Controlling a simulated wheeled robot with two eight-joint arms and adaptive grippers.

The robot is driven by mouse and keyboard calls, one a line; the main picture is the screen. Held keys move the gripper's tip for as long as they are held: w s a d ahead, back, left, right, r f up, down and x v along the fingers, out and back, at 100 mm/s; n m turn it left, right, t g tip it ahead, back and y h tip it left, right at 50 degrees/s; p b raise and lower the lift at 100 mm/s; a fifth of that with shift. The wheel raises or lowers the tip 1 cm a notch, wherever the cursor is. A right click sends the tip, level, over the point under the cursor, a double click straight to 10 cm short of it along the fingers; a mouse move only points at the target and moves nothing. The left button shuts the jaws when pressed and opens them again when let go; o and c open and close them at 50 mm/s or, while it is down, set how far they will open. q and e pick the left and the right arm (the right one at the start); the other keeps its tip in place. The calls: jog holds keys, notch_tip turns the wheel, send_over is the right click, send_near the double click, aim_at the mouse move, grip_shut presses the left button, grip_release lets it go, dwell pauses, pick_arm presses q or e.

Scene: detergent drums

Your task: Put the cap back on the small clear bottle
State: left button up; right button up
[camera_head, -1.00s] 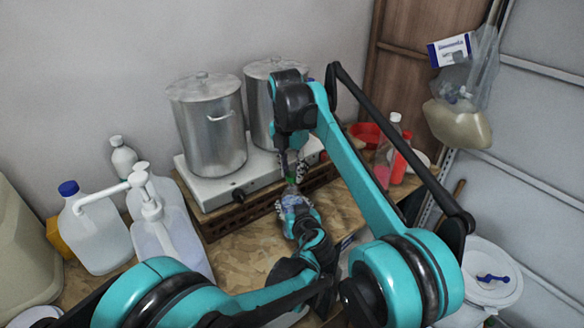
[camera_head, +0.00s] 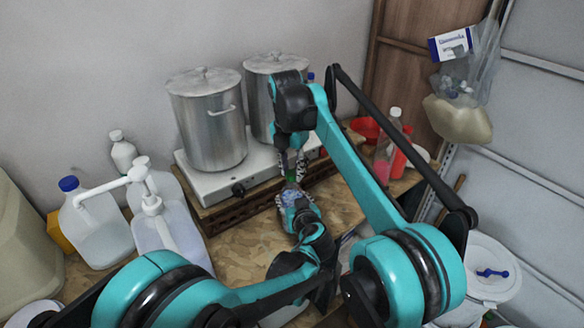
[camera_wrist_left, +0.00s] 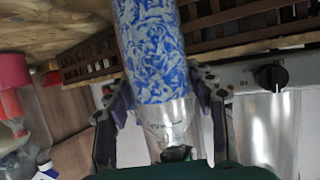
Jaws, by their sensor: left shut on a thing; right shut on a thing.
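The small clear bottle (camera_wrist_left: 165,125) has a blue-and-white patterned label and shows large in the left wrist view. My left gripper (camera_wrist_left: 160,100) is shut around it, one finger on each side. In the head view, the left gripper (camera_head: 296,200) holds the bottle above the table, just below my right gripper (camera_head: 291,165). The right gripper points down and is shut on a small green thing, seemingly the cap (camera_head: 291,180). It is close to the bottle's upper end; I cannot tell whether they touch. A dark spot at the neck in the wrist view is unclear.
Two metal pots (camera_head: 208,120) stand on a white hotplate (camera_head: 215,185) just behind the grippers. White jugs and pump bottles (camera_head: 98,228) stand at the left. A clear bottle with pink liquid (camera_head: 385,160) and a red bowl (camera_head: 365,129) are at the right. Bare wooden tabletop (camera_head: 245,245) lies left of the grippers.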

jog(key=shift+f, duration=0.3)
